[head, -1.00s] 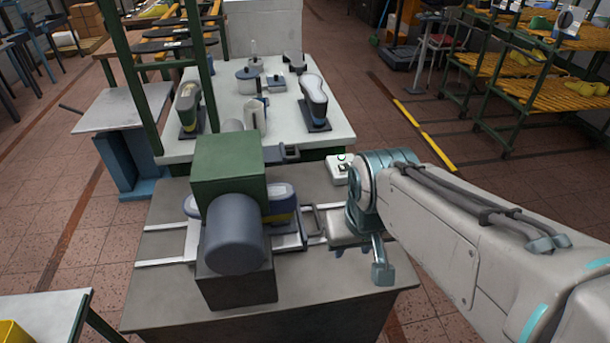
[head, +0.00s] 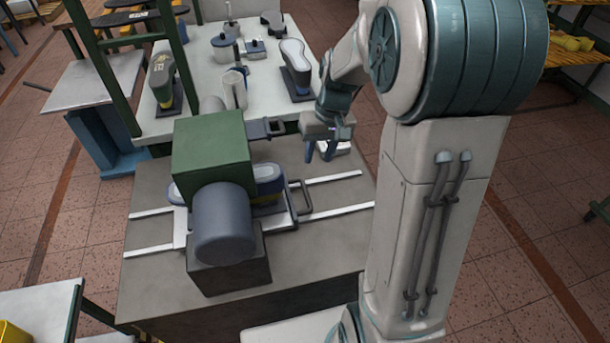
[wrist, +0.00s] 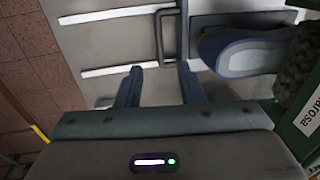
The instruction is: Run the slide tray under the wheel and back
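The slide tray (head: 278,222) lies across two pale rails (head: 340,178) on the grey bench, partly hidden by the machine. A blue shoe-like piece with a pale top (head: 268,186) sits on it and shows in the wrist view (wrist: 245,55). The tray's dark loop handle (head: 301,203) sticks out to the right and shows in the wrist view (wrist: 168,38). A blue-grey cylinder (head: 224,225) on the green-topped machine (head: 210,150) covers what is behind it; I cannot tell the wheel apart. My gripper (head: 322,152) is open and empty, above the bench, apart from the handle.
A white control box (head: 333,150) sits at the bench's back edge, close behind my gripper. A pale table (head: 205,85) behind holds shoe lasts and pots. A green post frame (head: 120,75) stands at the left. The right rail ends are clear.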

